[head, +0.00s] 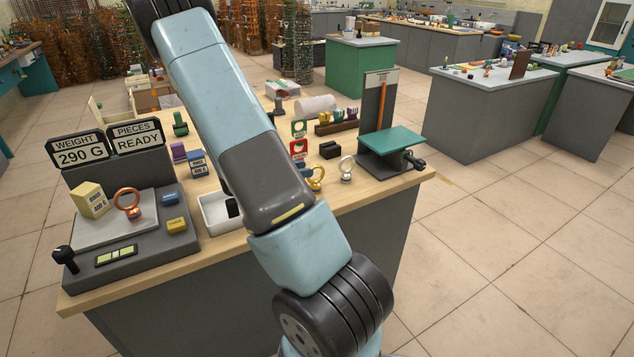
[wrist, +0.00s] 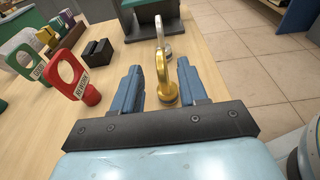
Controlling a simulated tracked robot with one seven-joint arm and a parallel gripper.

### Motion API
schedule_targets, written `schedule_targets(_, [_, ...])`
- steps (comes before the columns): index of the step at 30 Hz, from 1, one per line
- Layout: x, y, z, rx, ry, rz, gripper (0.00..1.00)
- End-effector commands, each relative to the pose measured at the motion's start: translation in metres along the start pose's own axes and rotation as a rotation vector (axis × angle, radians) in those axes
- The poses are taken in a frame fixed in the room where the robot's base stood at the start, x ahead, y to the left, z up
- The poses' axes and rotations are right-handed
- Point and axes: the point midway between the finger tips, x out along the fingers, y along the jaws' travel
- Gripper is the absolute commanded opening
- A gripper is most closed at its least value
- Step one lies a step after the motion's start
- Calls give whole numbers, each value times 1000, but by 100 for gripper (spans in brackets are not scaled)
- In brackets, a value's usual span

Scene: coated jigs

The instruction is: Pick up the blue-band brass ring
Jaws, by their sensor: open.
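A brass ring (wrist: 162,72) stands upright on a round foot on the wooden bench. In the head view the brass ring (head: 318,184) shows beside my arm, partly hidden by it. My gripper (wrist: 158,76) is open in the wrist view, with one blue finger on each side of the ring's foot. No finger visibly touches the ring.
A silver ring (head: 347,167) stands just behind the brass one. A red tag-shaped jig (wrist: 69,74) and a black block (wrist: 97,53) stand to the left. A copper ring (head: 127,201) is on the scale (head: 108,232). A green-topped stand (head: 391,140) is at the bench's right end.

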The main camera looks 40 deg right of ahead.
Motion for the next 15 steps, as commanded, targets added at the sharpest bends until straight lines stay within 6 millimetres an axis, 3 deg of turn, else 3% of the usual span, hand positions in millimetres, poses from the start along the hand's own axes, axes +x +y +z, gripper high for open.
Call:
schedule_targets(3, [16, -1, 2, 4, -1, -5, 43])
schedule_targets(11, [28, -1, 3, 4, -1, -5, 43])
schedule_targets(15, [44, -1, 3, 4, 0, -6, 43])
